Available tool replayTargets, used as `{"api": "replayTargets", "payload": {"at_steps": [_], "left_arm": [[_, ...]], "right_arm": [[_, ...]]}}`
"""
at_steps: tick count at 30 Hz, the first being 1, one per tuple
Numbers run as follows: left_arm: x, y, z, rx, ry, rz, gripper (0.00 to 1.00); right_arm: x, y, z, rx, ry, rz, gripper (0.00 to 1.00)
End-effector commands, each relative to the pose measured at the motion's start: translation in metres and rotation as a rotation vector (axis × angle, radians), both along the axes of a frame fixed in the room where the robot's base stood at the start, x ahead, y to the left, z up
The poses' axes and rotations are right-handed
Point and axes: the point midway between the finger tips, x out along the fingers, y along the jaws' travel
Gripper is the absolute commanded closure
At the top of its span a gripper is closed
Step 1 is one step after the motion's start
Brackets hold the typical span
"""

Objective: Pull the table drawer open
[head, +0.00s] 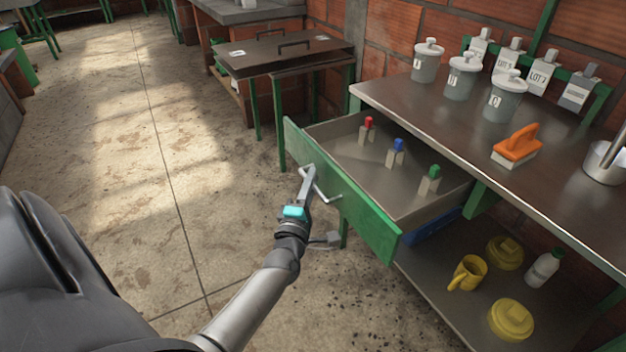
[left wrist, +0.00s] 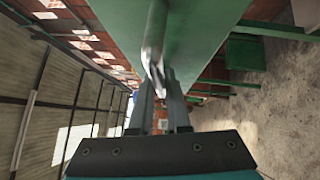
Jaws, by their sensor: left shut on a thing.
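The table drawer (head: 343,190) has a green front and stands pulled well out from under the dark table top (head: 440,110). Inside it stand several small grey pieces with coloured tops, one red (head: 368,124), one blue (head: 397,147) and one green (head: 432,174). My left gripper (head: 308,178) is at the drawer's metal handle (head: 325,196), shut on it. In the left wrist view the handle (left wrist: 154,50) runs between the fingers of my left gripper (left wrist: 160,95), close to the green drawer front (left wrist: 195,40). My right gripper is not in view.
Lidded grey pots (head: 461,78), labelled bottles and an orange brush (head: 516,146) are on the table top. The lower shelf (head: 440,285) holds a yellow mug (head: 467,273), yellow lids and a white bottle (head: 542,268). The floor (head: 130,150) left of the drawer is clear.

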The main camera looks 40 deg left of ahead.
Motion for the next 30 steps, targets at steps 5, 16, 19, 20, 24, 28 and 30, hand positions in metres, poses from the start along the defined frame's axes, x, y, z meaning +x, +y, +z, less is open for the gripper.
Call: {"api": "replayTargets", "payload": {"at_steps": [5,16,19,20,24,28,30], "left_arm": [[0.0,0.0,0.0,0.0,0.0,-0.001,0.76],[0.0,0.0,0.0,0.0,0.0,0.0,0.56],[-0.001,-0.001,0.0,0.0,0.001,0.0,0.56],[-0.003,-0.001,-0.001,0.0,0.002,0.0,0.56],[-0.016,-0.007,-0.003,0.0,0.005,0.0,0.56],[-0.038,-0.016,-0.006,0.0,0.006,-0.002,0.56],[-0.051,-0.022,-0.007,-0.001,0.005,-0.001,0.56]], "right_arm": [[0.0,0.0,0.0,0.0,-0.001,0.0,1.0],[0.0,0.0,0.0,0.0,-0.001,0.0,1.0],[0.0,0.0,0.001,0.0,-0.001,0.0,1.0],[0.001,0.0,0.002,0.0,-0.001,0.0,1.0],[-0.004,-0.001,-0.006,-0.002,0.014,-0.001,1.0],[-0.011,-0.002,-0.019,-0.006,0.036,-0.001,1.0],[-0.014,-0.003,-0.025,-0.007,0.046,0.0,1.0]]}}
